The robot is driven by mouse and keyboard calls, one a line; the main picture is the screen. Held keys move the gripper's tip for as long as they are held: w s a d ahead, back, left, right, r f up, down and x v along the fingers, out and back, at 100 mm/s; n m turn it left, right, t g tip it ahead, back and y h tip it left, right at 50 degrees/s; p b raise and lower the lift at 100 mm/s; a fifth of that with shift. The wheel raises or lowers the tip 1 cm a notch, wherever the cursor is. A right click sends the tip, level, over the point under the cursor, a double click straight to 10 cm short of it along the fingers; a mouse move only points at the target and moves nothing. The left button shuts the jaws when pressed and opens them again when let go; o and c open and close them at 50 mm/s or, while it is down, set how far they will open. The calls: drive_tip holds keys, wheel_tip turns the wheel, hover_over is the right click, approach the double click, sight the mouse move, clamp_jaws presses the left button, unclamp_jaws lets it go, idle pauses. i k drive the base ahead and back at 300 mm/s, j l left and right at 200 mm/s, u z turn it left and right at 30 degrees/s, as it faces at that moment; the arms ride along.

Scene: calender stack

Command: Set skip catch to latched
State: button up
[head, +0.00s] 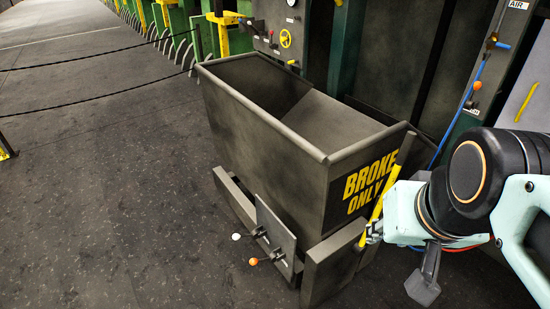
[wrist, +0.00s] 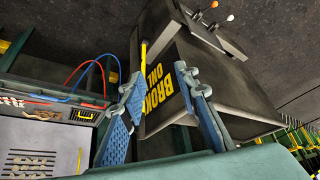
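The skip (head: 265,135) is a dark grey open-topped bin marked "BROKE ONLY". A plate (head: 277,235) low on its side carries two short levers, one with a white knob (head: 236,237) and one with an orange knob (head: 253,262). Both levers stick out to the left; no label shows which is the catch. The wrist view shows the white knob (wrist: 214,4) and orange knob (wrist: 230,17) at the top. My gripper (wrist: 163,80) is open, its blue fingers apart with nothing between them. In the head view my gripper (head: 375,232) is at the skip's right end, away from the levers.
A yellow bar (head: 386,192) stands slanted at the skip's right end, close to my gripper. A panel with blue and red hoses (wrist: 85,75) is at left in the wrist view. Open dark floor (head: 110,200) lies left of the skip, with rope lines beyond.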

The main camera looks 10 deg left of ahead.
sight(253, 262)
drive_tip(key=k+j+u, duration=0.2)
drive_tip(key=k, duration=0.3)
drive_tip(key=k+j+u, duration=0.25)
drive_tip(key=k+j, duration=0.25)
